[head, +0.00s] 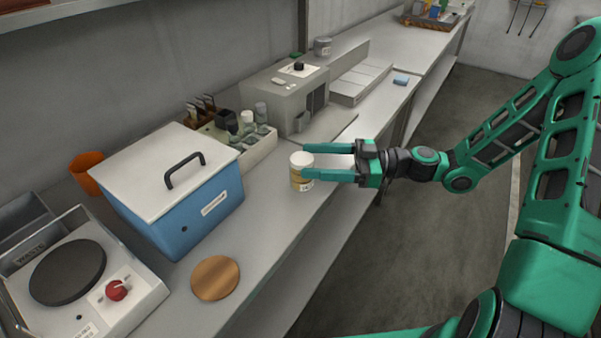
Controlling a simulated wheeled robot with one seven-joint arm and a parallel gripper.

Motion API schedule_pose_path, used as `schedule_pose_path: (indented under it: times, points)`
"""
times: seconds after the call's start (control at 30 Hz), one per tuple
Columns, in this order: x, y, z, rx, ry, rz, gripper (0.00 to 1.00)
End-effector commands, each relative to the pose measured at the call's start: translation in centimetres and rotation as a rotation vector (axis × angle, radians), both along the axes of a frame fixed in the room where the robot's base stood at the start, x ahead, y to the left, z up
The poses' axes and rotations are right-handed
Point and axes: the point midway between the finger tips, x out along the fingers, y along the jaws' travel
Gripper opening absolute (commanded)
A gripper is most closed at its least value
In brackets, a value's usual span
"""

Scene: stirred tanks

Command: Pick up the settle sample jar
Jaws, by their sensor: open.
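A small jar (301,173) with a white lid and a pale yellowish body stands upright on the bench, near its front edge. It has a label whose text is too small to read, so I cannot confirm it is the settle sample jar. My gripper (307,162) reaches in from the right, level with the jar. Its two green fingers are open, and their tips are at the jar, one near the lid and one in front of the body. I cannot tell whether either finger touches it. The near finger hides part of the jar.
A blue box with a white lid (170,170) stands left of the jar. A rack of bottles (262,150) and a grey machine (285,95) stand behind it. A round wooden disc (215,278) and a hot plate (68,272) lie nearer. Bare bench surrounds the jar.

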Motion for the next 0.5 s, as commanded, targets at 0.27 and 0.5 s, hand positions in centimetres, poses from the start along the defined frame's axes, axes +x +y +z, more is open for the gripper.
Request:
schedule_pose_path:
  times: [0.27,0.5]
  points:
    - [0.0,2.6,-0.1,-0.001,0.001,0.010,0.65]
    - [0.3,5.9,-0.5,-0.002,0.001,0.012,0.65]
